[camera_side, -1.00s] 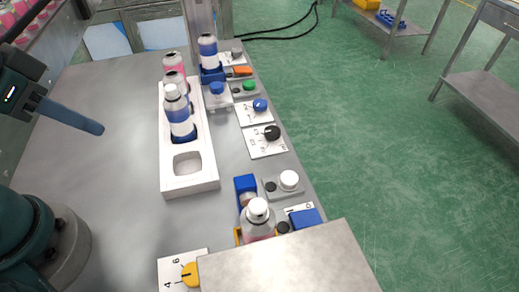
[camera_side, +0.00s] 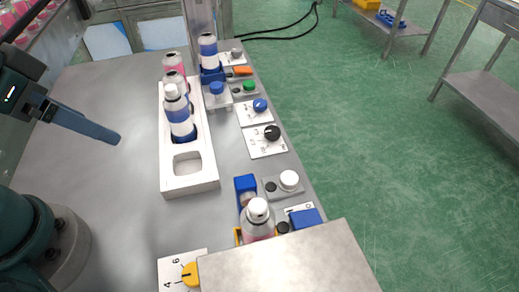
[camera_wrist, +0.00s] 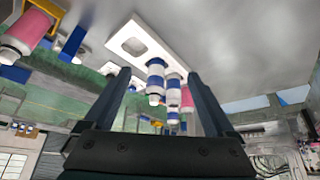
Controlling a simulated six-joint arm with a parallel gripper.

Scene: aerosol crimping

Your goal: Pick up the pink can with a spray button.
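A pink can with a white spray button (camera_side: 258,226) stands upright in a yellow holder behind a grey box. It also shows at the upper left of the wrist view (camera_wrist: 30,32). Pink cans (camera_side: 174,62) also stand at the far end of the white rack (camera_side: 190,186), partly hidden behind a blue-and-white can with a white top (camera_side: 178,112); I cannot tell whether they have buttons. My gripper (camera_side: 117,139) is over the bare table left of the rack, away from every can. In the wrist view its fingers (camera_wrist: 158,73) are apart and empty.
The rack's near slot is empty. Another blue-and-white can (camera_side: 208,50) stands in a blue holder at the back. Knob and button panels (camera_side: 264,142) line the table's right edge. The grey box (camera_side: 290,265) fills the front. The table left of the rack is clear.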

